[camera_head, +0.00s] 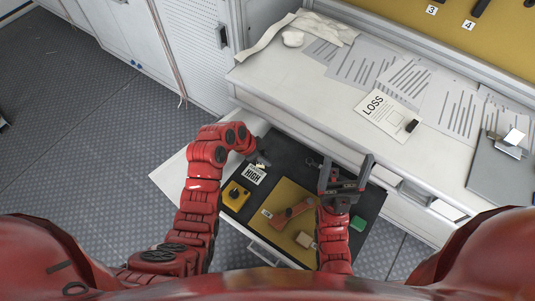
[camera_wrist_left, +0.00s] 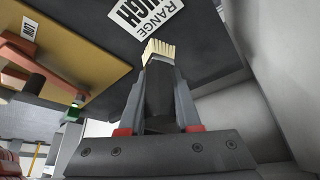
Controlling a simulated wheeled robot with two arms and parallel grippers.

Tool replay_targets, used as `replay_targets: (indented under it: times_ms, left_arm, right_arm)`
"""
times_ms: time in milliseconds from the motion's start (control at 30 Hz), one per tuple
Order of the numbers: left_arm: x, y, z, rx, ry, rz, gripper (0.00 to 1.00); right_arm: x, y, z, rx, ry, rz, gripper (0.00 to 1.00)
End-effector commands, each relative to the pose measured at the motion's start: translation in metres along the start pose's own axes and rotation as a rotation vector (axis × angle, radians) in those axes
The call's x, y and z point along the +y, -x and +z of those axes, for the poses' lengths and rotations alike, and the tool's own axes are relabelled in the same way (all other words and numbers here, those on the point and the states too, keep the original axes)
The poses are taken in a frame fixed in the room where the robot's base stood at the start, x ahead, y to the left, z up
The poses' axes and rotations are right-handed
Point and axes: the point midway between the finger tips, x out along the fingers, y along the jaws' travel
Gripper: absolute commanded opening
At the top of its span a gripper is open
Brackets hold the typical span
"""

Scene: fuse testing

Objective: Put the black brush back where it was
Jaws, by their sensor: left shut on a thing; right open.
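The black brush (camera_wrist_left: 160,95), with pale bristles (camera_wrist_left: 161,51), is held in my left gripper. In the left wrist view both fingers of my left gripper (camera_wrist_left: 159,88) close on its dark handle, and the bristles point outward. In the head view my left gripper (camera_head: 263,161) is over the back left part of the open drawer (camera_head: 172,172), next to the white "HIGH" card (camera_head: 255,175). I cannot tell whether the brush touches the drawer floor. My right gripper (camera_head: 346,172) is open and empty above the drawer's right part.
The drawer holds a yellow box with a black knob (camera_head: 235,196), a yellow board (camera_head: 279,227) with a reddish-brown tool (camera_head: 287,217), a beige block (camera_head: 304,240) and a green piece (camera_head: 357,223). The worktop (camera_head: 290,78) behind carries papers and a "LOSS" sheet (camera_head: 385,112).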

Motion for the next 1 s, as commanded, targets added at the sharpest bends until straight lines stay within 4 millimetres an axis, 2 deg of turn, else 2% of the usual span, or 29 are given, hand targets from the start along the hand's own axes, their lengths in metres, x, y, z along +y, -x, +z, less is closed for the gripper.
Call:
replay_targets:
  times_ms: [167,400,633,1000]
  left_arm:
    - [-0.02,-0.009,-0.012,-0.001,0.0,0.002,0.0]
    - [-0.029,-0.013,-0.017,-0.003,0.001,0.003,0.0]
    - [-0.027,-0.042,-0.002,-0.004,0.002,0.005,0.0]
    - [-0.028,-0.048,0.001,-0.001,0.001,0.001,0.0]
  right_arm:
    - [0.0,0.001,0.0,0.0,0.0,0.0,0.85]
    - [0.0,0.001,0.0,0.0,0.0,0.0,0.85]
    - [0.0,0.001,0.0,0.0,0.0,0.0,0.85]
    - [0.0,0.006,0.001,0.0,0.0,0.0,0.85]
